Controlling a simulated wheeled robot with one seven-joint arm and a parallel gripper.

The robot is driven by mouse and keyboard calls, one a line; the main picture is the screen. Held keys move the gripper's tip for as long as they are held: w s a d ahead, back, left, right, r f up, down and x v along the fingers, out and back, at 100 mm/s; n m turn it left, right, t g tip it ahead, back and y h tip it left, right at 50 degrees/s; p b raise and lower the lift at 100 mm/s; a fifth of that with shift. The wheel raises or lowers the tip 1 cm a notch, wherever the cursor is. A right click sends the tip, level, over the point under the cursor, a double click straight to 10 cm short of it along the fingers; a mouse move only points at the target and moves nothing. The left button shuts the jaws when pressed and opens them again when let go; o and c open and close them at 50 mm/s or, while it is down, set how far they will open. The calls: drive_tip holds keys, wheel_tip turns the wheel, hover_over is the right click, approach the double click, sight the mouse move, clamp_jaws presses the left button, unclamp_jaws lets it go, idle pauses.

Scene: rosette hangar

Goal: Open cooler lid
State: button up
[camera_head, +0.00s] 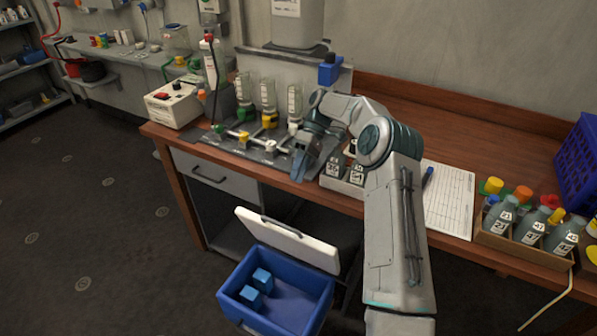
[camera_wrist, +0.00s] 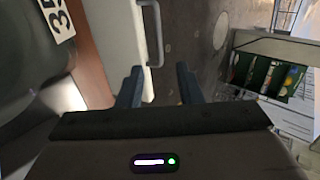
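The cooler (camera_head: 229,293) is a blue open-topped box on the floor in front of the bench, low in the head view. Its white lid (camera_head: 300,246) stands raised and tilted along the box's back edge, with a dark handle (camera_head: 281,226) on it. Two blue blocks (camera_head: 256,288) lie inside. My gripper (camera_head: 299,172) is above the bench's front edge, higher than the lid and apart from it. In the wrist view my gripper (camera_wrist: 159,82) has its two fingers spread with nothing between them. A grey handle shows just beyond them; I cannot tell whose it is.
The wooden bench (camera_head: 480,120) carries a rack with bottles (camera_head: 268,104), a small crate of labelled bottles (camera_head: 343,183), a sheet (camera_head: 449,200) and another bottle crate (camera_head: 525,250). A drawer (camera_head: 215,177) is below. The floor at left is clear.

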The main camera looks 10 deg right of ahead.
drive_tip(key=shift+c, duration=0.3)
drive_tip(key=c, duration=0.5)
drive_tip(key=s+a+f+h, duration=0.1)
drive_tip(key=s+a+f+n+h+b, duration=0.1)
drive_tip(key=s+a+h, duration=0.1)
drive_tip(key=s+a+f+n+h, duration=0.1)
drive_tip(key=a, duration=0.1)
drive_tip(key=shift+s+a+f+g+b, duration=0.1)
drive_tip(key=shift+s+g+b, duration=0.2)
drive_tip(key=shift+s, duration=0.05)
clamp_jaws()
drive_tip(key=s+a+f+n+t+h+b, duration=0.4)
drive_tip(key=s+f+n+h, duration=0.4)
drive_tip(key=s+n+h, duration=0.4)
drive_tip(key=s+a+f+n+t+h+b, duration=0.1)
drive_tip(key=s+a+n+t+b, duration=0.3)
drive_tip(key=n+t, duration=0.65)
drive_tip(key=s+a+f+n+t+h+b, duration=0.15)
drive_tip(key=a+n+t, duration=0.35)
drive_tip(key=n+t, duration=0.5)
drive_tip(key=w+d+r+n+b, duration=0.1)
drive_tip(key=w+d+r, duration=0.1)
drive_tip(key=w+d, duration=0.6)
drive_tip(key=w+g, duration=0.1)
drive_tip(key=w, duration=0.2)
drive_tip(key=shift+r+b, duration=0.3)
